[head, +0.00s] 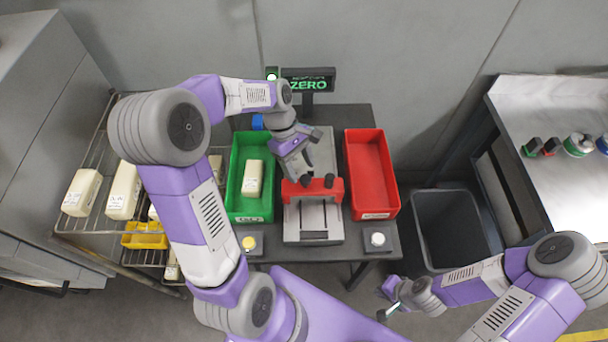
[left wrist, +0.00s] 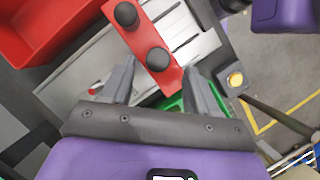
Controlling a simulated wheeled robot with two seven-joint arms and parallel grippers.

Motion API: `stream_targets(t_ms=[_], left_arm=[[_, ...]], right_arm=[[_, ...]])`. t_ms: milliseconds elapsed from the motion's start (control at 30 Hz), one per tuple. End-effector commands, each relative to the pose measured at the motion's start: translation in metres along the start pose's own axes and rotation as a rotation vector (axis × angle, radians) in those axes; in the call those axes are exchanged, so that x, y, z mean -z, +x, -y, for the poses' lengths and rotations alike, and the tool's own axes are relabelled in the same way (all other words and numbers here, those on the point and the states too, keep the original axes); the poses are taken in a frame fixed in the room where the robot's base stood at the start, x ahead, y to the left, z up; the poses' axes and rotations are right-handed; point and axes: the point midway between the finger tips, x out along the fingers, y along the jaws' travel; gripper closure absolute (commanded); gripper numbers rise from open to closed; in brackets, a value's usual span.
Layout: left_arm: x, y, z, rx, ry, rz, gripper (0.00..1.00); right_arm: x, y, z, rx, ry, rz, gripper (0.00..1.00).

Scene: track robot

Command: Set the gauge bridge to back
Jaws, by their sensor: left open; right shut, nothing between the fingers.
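The gauge bridge (head: 318,187) is a red crossbar with black knobs, lying across the light grey gauge bed (head: 314,222) in the middle of the table. It also shows in the left wrist view (left wrist: 142,38), running diagonally with two round black knobs. My left gripper (head: 299,172) is open, pointing down at the bridge's left part and partly hiding it. In the left wrist view its fingertips (left wrist: 158,72) stand either side of the bridge's near end. I cannot tell whether they touch it. My right gripper (head: 385,300) is shut and empty, low in front of the table.
A green tray (head: 236,205) holding a cream block (head: 252,178) stands left of the gauge, a red tray (head: 371,172) right. A yellow button (head: 249,242) and white button (head: 377,239) flank the front. A display (head: 308,84) behind reads ZERO. A bin (head: 447,228) stands at right.

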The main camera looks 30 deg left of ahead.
Motion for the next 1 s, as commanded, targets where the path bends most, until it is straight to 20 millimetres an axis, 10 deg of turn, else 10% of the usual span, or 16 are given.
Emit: stream_targets(t_ms=[567, 1000], left_arm=[[0.0, 0.035, 0.0, 0.0, 0.001, 0.0, 0.4], [0.0, 0.035, 0.0, 0.0, 0.001, 0.0, 1.0]], right_arm=[[0.001, 0.006, -0.002, 0.0, 0.0, -0.001, 1.0], [0.001, 0.006, -0.002, 0.0, 0.0, -0.001, 1.0]])
